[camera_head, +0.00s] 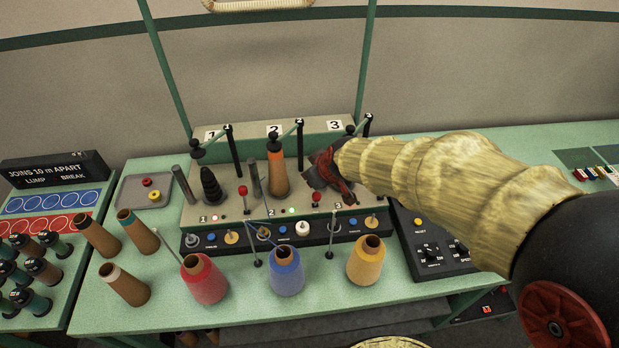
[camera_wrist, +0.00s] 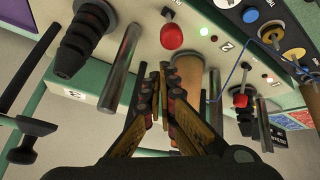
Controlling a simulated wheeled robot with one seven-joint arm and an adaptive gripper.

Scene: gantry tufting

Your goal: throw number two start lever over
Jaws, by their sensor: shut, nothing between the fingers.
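The number two start lever (camera_head: 316,197) has a red knob on a short stem, right of the label 2 on the machine's sloped face. It also shows in the wrist view (camera_wrist: 171,36), where the machine appears upside down. My gripper (camera_head: 325,168) is shut and empty, just above and behind that knob in the head view. In the wrist view its fingertips (camera_wrist: 157,72) are together, apart from the knob. The number one lever (camera_head: 243,191) stands to the left with a similar red knob. The number three lever is not visible.
A brown cone with an orange top (camera_head: 279,176) stands at station two, close to my fingers. Red, blue (camera_head: 286,272) and yellow yarn cones stand in front.

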